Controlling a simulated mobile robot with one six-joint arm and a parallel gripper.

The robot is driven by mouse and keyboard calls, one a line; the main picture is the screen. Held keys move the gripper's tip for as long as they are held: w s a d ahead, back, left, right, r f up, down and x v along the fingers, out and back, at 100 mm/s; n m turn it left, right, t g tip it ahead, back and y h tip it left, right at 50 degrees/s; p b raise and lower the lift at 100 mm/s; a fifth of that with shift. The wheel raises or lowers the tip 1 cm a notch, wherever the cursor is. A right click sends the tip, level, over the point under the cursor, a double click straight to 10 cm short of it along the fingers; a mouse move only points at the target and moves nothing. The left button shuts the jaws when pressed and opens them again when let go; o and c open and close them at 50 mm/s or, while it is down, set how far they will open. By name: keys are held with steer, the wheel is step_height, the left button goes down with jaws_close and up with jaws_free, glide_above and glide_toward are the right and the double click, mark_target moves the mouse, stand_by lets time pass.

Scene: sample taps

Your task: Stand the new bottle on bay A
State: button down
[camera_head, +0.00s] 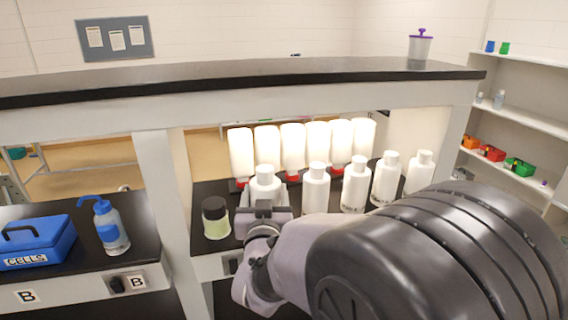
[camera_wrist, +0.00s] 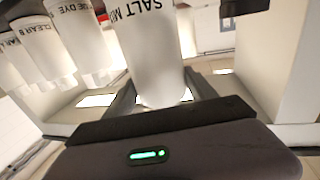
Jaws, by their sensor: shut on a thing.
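My gripper (camera_head: 265,198) is shut on a white bottle (camera_head: 265,180) at the left end of the front row of white bottles. In the wrist view the held bottle (camera_wrist: 158,60) sits between the fingers, and its label reads "SALT M…", the rest cut off. I cannot tell whether its base touches the black shelf. No letter A is visible; my arm covers part of the front edge of the bay below the gripper.
Several white bottles (camera_head: 315,190) stand close to the right of the held one, with a lit row of inverted white bottles (camera_head: 292,148) behind. A dark-lidded jar (camera_head: 216,218) stands close left. Further left are a wash bottle (camera_head: 110,230) and a blue CELLS box (camera_head: 35,242).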

steer(key=w+f+p, duration=0.2)
steer(key=w+f, duration=0.2)
steer(key=w, duration=0.2)
steer(key=shift+w+d+p, duration=0.25)
steer(key=shift+p, duration=0.1)
steer(key=shift+f, duration=0.2)
steer(key=shift+c, duration=1.4)
jaws_free()
